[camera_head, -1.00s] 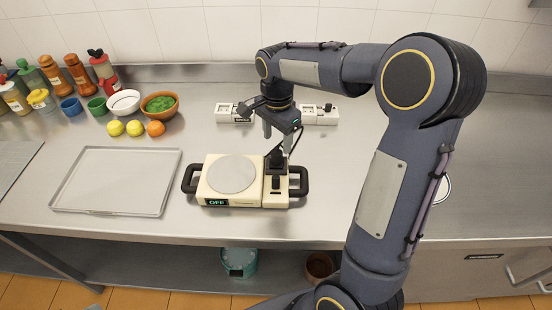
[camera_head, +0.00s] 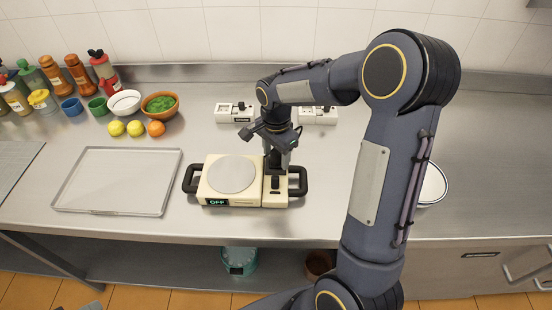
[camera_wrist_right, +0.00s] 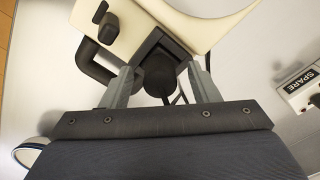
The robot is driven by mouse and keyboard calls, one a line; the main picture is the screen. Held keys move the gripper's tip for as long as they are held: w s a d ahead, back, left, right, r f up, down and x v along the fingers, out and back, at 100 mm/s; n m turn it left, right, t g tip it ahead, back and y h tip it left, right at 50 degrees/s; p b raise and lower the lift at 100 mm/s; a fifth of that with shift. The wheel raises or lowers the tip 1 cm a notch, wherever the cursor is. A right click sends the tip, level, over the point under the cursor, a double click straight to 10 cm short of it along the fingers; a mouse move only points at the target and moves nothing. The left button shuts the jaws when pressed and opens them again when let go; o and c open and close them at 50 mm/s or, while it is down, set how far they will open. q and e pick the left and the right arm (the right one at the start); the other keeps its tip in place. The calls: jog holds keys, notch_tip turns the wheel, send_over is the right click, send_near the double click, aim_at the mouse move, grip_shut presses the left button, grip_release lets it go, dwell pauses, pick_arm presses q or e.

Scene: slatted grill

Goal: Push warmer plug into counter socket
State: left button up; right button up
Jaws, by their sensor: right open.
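The cream warmer (camera_head: 220,193) stands on the counter with a round plate on top, black side handles and a display reading OFF. Its dark plug (camera_wrist_right: 158,76) stands at the warmer's right section. My right gripper (camera_wrist_right: 162,84) is open, with a finger on each side of the plug and visible gaps between. In the head view my right gripper (camera_head: 277,157) is over the warmer's right section and largely hides the plug. Two white socket units stand at the back, a left one (camera_head: 228,117) and a right one (camera_head: 322,118). The wrist view shows one labelled SPARE (camera_wrist_right: 298,91). My left gripper is not in view.
A metal tray (camera_head: 72,180) lies left of the warmer. Bowls, fruit, cups and bottles stand at the back left, including a brown bowl of greens (camera_head: 160,105). A white round dish (camera_head: 433,186) is partly behind my right arm. Counter between warmer and sockets is mostly clear.

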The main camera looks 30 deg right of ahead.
jog(key=c, duration=1)
jog(key=shift+r, duration=0.1)
jog(key=shift+r, duration=0.6)
jog(key=s+a+r+b, duration=0.1)
jog(key=s+r+b, duration=0.2)
jog(key=s+r, duration=0.8)
jog(key=s, duration=0.3)
jog(key=shift+r, duration=0.3)
jog(key=shift+a, duration=0.1)
